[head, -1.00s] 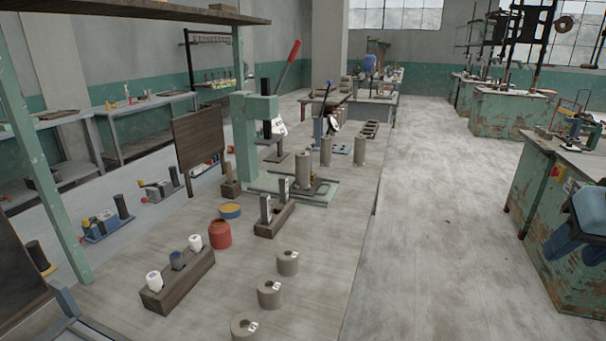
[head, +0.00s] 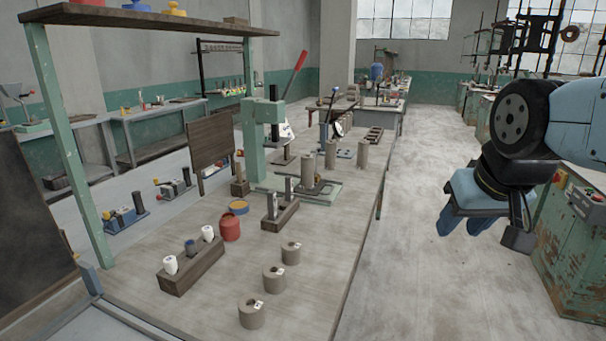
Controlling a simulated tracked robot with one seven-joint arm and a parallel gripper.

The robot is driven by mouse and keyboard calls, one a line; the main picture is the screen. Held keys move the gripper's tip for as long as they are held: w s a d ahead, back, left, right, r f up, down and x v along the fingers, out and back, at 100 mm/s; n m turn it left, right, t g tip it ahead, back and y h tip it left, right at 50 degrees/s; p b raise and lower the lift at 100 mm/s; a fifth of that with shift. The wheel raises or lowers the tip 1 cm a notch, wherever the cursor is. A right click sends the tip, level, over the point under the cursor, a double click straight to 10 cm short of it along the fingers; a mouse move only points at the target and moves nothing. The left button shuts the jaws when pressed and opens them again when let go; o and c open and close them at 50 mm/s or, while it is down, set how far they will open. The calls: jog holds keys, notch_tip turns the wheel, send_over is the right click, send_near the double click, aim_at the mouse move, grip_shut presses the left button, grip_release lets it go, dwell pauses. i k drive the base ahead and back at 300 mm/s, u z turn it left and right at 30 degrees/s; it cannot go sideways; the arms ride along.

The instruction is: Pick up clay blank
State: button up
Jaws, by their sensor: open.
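Three short grey-brown clay cylinders with a dark hole and a white tag on top stand in a row near the front of the bench, likely the clay blanks: the near one (head: 251,314), the middle one (head: 273,280) and the far one (head: 290,253).
The wooden bench top (head: 325,265) is clear right of the cylinders. A dark wooden block (head: 190,274) with small bottles, a red jar (head: 230,229) and a slotted block (head: 280,217) stand left. A shelf post (head: 70,150) rises at left.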

aim_at(308, 161)
jog(key=u, duration=0.1)
jog(key=i, duration=1)
jog(key=z, duration=0.1)
